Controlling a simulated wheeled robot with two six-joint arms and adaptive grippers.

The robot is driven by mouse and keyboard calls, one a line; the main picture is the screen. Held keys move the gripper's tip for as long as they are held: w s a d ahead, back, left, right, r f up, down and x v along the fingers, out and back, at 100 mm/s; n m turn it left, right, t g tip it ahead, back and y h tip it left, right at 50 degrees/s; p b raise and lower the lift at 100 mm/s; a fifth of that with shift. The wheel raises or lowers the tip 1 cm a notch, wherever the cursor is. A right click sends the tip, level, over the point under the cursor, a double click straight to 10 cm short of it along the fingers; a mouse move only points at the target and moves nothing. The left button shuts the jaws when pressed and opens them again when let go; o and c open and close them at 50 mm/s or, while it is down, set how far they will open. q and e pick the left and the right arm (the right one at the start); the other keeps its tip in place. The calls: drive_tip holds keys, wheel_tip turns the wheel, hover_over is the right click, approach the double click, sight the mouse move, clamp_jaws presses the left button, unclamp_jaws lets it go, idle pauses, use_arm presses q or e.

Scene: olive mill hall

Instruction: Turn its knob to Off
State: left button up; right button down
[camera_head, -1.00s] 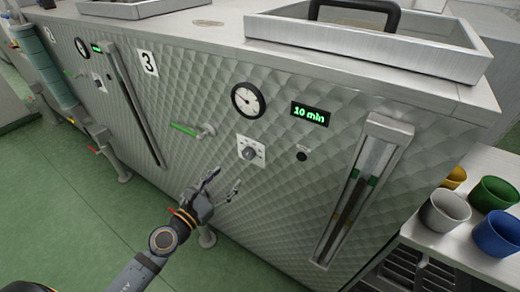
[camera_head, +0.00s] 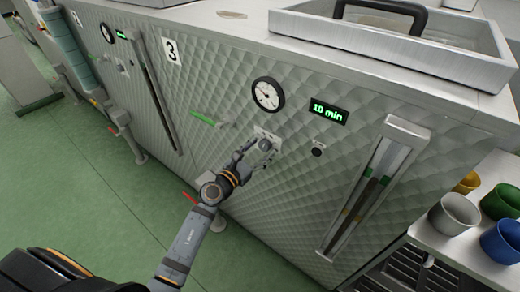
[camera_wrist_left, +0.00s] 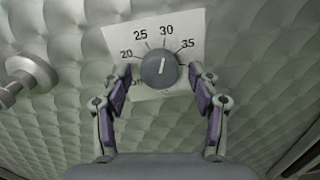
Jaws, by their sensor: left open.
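The round grey knob (camera_head: 265,144) sits on a white dial plate on the quilted metal front of machine 3. My right gripper is not in view.
Above the knob are a round gauge (camera_head: 267,94) and a green "10 min" display (camera_head: 328,111). A green-handled valve (camera_head: 208,119) sticks out at left. A vertical sight glass (camera_head: 374,185) is at right. Cups stand on a side shelf (camera_head: 425,230). Green floor (camera_head: 90,195) is clear.

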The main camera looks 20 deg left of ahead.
use_arm(q)
drive_tip(key=c, duration=1.2)
